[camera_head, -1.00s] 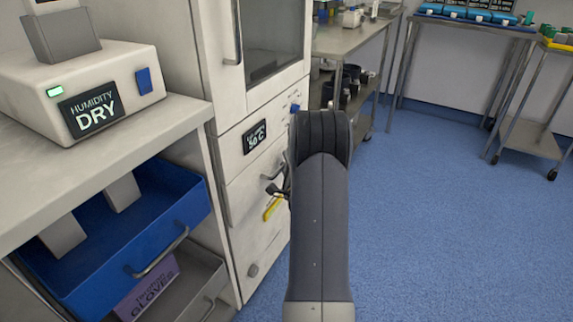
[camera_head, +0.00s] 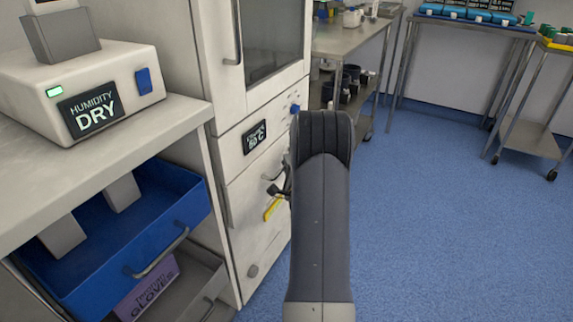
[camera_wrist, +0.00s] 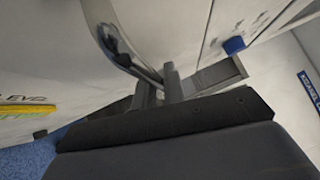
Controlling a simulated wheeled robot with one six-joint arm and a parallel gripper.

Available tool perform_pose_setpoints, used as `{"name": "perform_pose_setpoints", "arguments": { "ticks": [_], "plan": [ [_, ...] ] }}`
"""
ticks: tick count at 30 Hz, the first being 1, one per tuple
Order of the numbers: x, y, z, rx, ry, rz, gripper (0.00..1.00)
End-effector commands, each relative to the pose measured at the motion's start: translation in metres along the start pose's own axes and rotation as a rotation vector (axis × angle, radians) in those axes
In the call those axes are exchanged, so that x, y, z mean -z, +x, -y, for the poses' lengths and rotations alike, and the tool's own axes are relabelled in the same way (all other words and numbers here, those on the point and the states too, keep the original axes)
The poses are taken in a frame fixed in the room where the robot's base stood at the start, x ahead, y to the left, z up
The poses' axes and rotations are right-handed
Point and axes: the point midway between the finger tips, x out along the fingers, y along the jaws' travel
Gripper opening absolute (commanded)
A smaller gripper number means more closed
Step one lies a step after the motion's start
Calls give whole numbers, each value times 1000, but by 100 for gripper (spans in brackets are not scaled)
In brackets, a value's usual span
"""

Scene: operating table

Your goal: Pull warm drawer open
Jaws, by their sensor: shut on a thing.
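The warm drawer (camera_head: 245,203) is a pale front low in the white cabinet, below a black display with a temperature in °C. It looks flush with the cabinet, with no clear gap. Its metal bar handle (camera_head: 271,175) is near the right side, and it also shows in the wrist view (camera_wrist: 122,48). My gripper (camera_head: 284,186) is at the handle, largely hidden behind my arm in the head view. In the wrist view, my gripper's fingers (camera_wrist: 166,88) are closed on the lower end of the handle.
A blue drawer (camera_head: 150,235) stands pulled out at the left, above a purple gloves box (camera_head: 148,288). A humidity device (camera_head: 100,88) sits on the counter. A steel table (camera_head: 350,40) stands behind. The blue floor (camera_head: 450,230) at right is clear.

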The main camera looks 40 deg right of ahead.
Motion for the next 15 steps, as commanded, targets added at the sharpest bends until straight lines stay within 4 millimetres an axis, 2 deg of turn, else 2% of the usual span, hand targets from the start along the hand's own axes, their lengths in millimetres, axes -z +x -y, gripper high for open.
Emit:
{"name": "perform_pose_setpoints", "arguments": {
  "ticks": [8, 15],
  "plan": [
    [30, -29, 6, -2, -1, -7, 0],
    [74, -73, 19, -2, 0, -10, 0]
  ]
}}
